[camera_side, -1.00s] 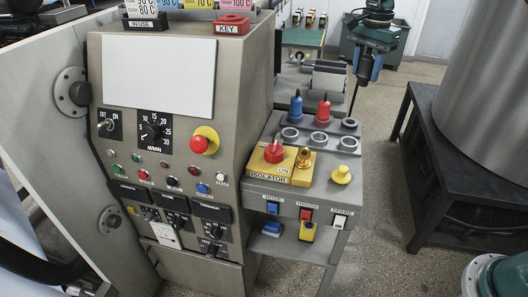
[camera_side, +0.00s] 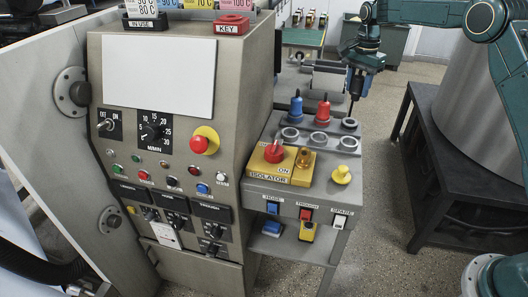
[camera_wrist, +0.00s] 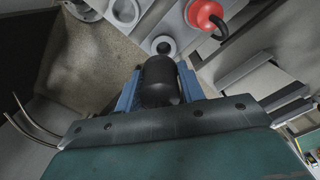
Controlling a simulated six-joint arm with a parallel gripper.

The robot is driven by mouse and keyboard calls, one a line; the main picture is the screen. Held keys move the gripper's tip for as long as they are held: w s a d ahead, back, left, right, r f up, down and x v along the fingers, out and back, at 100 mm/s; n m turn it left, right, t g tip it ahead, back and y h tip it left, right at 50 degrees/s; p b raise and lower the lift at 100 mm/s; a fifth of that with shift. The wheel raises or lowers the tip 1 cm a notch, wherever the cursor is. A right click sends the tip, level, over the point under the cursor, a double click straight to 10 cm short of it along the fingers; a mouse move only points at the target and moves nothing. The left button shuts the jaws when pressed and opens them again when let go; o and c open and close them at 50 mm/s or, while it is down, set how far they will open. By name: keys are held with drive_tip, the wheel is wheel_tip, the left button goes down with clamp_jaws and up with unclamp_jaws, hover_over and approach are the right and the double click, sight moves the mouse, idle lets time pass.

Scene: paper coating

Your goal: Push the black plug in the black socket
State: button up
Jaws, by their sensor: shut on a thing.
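The black plug (camera_wrist: 158,82) stands between the blue fingers of my gripper (camera_wrist: 157,88) in the wrist view. In the side view my gripper (camera_side: 357,84) is shut on the plug, whose thin dark tip points down above the right end of the grey panel. Below the tip is a small ring (camera_side: 349,123) at the back right, also in the wrist view (camera_wrist: 163,45). A larger ring socket (camera_side: 348,143) lies in front of it and shows in the wrist view (camera_wrist: 122,10). I cannot tell by colour which is the black socket. The plug looks apart from both.
A red plug (camera_side: 322,110) and a blue plug (camera_side: 296,106) stand upright to the left in the back row. Front rings (camera_side: 319,139) beside them are empty. A yellow isolator block (camera_side: 283,166) and yellow knob (camera_side: 342,174) sit nearer the front. A roller (camera_side: 326,78) is behind.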

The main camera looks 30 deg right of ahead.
sight(360, 75)
drive_tip(key=shift+w+d+f, duration=0.4)
drive_tip(key=shift+d+f, duration=0.15)
drive_tip(key=shift+f, duration=0.25)
drive_tip(key=shift+f, duration=0.15)
drive_tip(key=shift+f, duration=2.75)
drive_tip(key=shift+f, duration=1.6)
drive_tip(key=o, duration=1.1)
drive_tip(key=shift+r, duration=0.1)
wheel_tip(360, 75, up, 14)
drive_tip(key=shift+f, duration=0.2)
